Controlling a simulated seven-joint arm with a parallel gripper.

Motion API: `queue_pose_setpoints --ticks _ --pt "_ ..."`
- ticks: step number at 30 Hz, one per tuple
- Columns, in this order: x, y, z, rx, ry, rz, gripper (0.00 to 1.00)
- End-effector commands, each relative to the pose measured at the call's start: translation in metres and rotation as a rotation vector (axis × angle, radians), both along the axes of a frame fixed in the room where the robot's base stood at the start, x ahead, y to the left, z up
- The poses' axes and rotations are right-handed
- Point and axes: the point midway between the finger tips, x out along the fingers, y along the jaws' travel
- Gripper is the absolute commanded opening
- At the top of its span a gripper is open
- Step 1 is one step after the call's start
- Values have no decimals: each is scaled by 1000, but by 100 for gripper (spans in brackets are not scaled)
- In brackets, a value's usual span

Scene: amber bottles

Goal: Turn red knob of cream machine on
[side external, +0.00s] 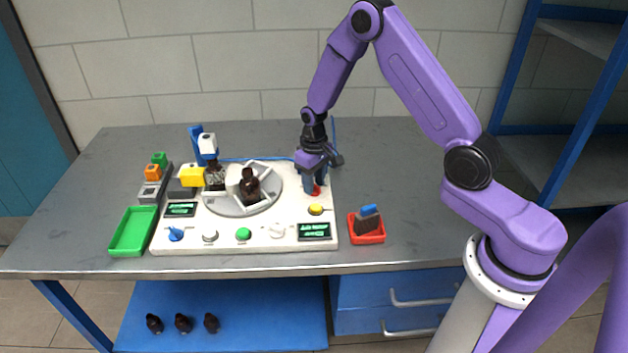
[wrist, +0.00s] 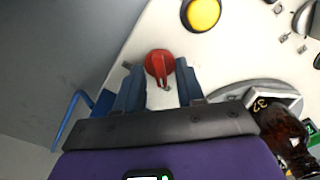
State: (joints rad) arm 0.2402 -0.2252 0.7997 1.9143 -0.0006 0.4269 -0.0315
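The cream machine (side external: 275,241) lies on the grey table. Its red knob (side external: 316,190) is at the machine's right side, just below my gripper (side external: 315,177) and partly hidden by it in the side view. In the wrist view the red knob (wrist: 160,66) is round with a raised grip bar. My gripper (wrist: 158,88) is open, with its two blue fingers on either side of the knob's lower part. A gap shows between the fingers and the knob's bar. I cannot tell whether the fingertips touch the machine's surface.
A yellow button (side external: 316,209) sits near the red knob. A turntable (side external: 222,208) holds amber bottles (side external: 250,185). A red tray (side external: 367,237) with a blue-topped block stands to the right, and a green tray (side external: 118,250) to the left. The table's back right is clear.

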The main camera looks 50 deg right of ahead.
Motion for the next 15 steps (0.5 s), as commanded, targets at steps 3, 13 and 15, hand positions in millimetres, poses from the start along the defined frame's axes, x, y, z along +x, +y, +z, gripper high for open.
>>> queue_pose_setpoints --ticks 3,13,15 --pt "0 0 2 0 -1 -1 38" --pt "1 0 46 0 -6 -1 38" --pt "1 0 60 0 -6 -1 38"
